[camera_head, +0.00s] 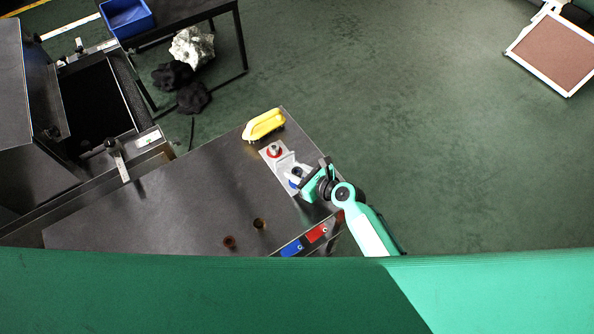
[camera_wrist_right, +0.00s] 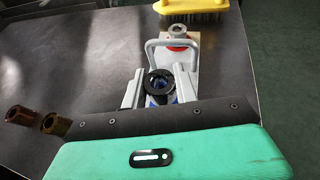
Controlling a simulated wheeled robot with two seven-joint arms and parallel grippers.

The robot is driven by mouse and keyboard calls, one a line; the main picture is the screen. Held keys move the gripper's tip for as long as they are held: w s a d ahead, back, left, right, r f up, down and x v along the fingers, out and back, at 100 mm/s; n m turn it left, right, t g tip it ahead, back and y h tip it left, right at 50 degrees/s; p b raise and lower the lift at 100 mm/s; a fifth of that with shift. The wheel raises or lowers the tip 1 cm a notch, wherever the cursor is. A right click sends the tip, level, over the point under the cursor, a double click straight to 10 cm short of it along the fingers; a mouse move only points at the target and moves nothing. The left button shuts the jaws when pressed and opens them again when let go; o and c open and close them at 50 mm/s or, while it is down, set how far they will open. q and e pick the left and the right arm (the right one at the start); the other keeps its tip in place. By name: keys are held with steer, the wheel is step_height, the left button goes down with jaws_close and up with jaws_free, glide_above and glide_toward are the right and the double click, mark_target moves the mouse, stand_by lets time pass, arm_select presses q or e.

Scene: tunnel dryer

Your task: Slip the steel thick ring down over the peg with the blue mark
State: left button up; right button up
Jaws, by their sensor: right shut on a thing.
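The steel thick ring (camera_wrist_right: 159,79) looks dark grey and sits between the fingertips of my right gripper (camera_wrist_right: 157,92), which is shut on it. In the head view my right gripper (camera_head: 303,178) is over the near end of a light plate. The blue mark (camera_head: 294,183) shows just beside the fingertips; in the right wrist view the blue (camera_wrist_right: 158,100) is right under the ring. The peg itself is hidden, and I cannot tell whether the ring is around it or above it. My left gripper is not in view.
A peg with a red mark (camera_head: 274,152) stands at the plate's far end, with a grey loop handle (camera_wrist_right: 150,48) before it. A yellow brush (camera_head: 263,124) lies beyond. Two brownish rings (camera_head: 260,224) (camera_head: 229,242) stand on the table. Red (camera_head: 316,233) and blue (camera_head: 291,248) labels mark its edge.

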steer(key=shift+f+b, duration=1.35)
steer(key=shift+f, duration=0.55)
steer(key=o, duration=1.1)
steer(key=shift+r, duration=0.1)
steer(key=shift+o, duration=0.2)
steer(key=v, duration=1.3)
steer(key=shift+s+d+r+b, duration=0.15)
steer(key=shift+s+d+b, duration=0.1)
steer(key=shift+s+b, duration=0.1)
